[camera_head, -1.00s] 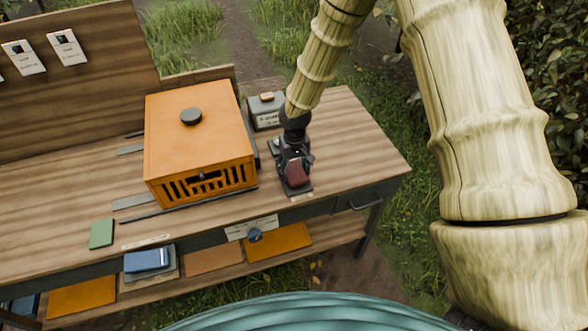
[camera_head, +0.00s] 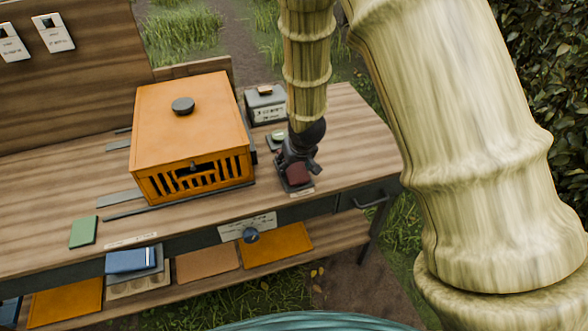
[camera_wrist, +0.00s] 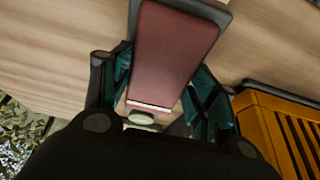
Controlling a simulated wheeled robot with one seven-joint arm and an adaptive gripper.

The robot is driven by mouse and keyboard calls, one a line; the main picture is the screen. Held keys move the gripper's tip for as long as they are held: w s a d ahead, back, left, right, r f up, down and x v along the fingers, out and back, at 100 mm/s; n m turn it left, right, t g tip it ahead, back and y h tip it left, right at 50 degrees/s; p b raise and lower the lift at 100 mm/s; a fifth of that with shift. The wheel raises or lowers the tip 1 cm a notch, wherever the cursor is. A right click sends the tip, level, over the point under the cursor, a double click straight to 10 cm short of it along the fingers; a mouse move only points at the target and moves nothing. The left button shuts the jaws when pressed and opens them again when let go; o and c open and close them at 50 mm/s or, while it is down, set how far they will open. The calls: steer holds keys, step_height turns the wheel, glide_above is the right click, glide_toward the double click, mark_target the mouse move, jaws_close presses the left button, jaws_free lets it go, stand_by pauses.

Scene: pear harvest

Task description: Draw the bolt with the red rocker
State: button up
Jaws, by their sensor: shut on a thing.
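The red rocker (camera_head: 297,174) sits on a dark base plate near the right front of the workbench. My gripper (camera_head: 299,160) comes down on it from above and covers much of it in the head view. In the wrist view the rocker (camera_wrist: 174,45) is a dull red slab with a pale strip at its near end. The fingers of my gripper (camera_wrist: 163,72) lie on either side of it, closed on it. A pale green disc (camera_wrist: 140,117) shows just beyond the strip. I cannot make out the bolt for certain.
An orange slatted box (camera_head: 190,125) with a dark knob stands left of my gripper. A grey labelled box (camera_head: 265,108) stands behind. A green block (camera_head: 83,232) lies at the front left. The bench top (camera_head: 350,140) is clear to the right.

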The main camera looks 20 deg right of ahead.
steer(key=shift+s+f+t+b, duration=0.1)
steer(key=shift+s+t+b, duration=0.05)
steer(key=shift+t+b, duration=0.3)
steer(key=o, duration=1)
steer(key=v, duration=1.2)
